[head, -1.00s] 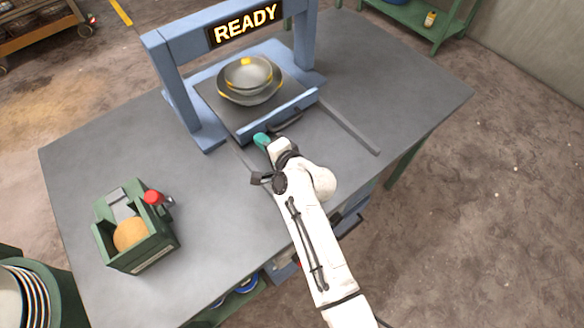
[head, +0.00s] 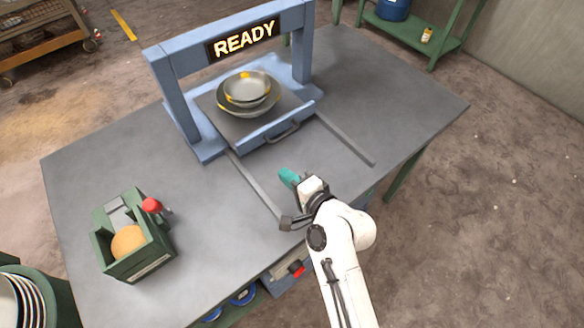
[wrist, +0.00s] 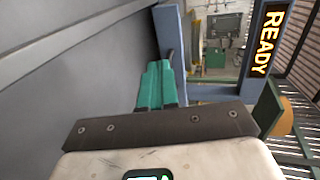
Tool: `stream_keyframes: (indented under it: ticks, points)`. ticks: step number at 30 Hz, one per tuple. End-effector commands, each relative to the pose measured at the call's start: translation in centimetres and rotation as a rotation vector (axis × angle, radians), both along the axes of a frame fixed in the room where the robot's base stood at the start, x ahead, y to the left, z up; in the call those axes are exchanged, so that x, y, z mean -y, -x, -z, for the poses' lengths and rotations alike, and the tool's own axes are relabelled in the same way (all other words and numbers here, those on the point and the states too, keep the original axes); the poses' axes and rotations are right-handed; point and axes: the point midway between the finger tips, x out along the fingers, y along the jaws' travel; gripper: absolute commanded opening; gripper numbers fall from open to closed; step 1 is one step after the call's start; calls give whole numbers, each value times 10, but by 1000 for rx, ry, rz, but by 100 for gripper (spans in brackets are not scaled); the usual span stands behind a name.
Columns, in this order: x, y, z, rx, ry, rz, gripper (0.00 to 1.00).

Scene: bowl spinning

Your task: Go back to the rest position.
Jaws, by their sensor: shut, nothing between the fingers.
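My gripper (head: 289,178) is shut and empty, with teal fingers above the grey table (head: 130,160) in front of the blue frame. It also shows in the wrist view (wrist: 158,85), its fingers close together. The blue frame (head: 178,100) has a sign reading READY (head: 244,41). A sliding tray (head: 220,105) under the frame carries stacked grey bowls (head: 247,92) with yellow marks. The tray's dark handle (head: 283,133) is apart from my gripper.
Two rails (head: 345,138) run along the table towards its front edge. A green crate (head: 150,262) at the left holds a round tan thing (head: 128,242); a red knob (head: 151,205) stands beside it. Plates (head: 22,302) are stacked at lower left. The right of the table is clear.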

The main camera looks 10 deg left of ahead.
Motion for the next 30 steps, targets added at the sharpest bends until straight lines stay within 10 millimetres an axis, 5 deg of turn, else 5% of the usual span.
stream_keyframes:
  ticks: [10,13,20,24,30]
  points:
    - [2,1,-1,0,0,1,0]
    - [27,9,10,14,92,-10,0]
    - [151,65,52,27,548,-107,0]
    - [230,119,67,-35,815,-192,0]
    - [323,210,66,-195,1094,-333,0]
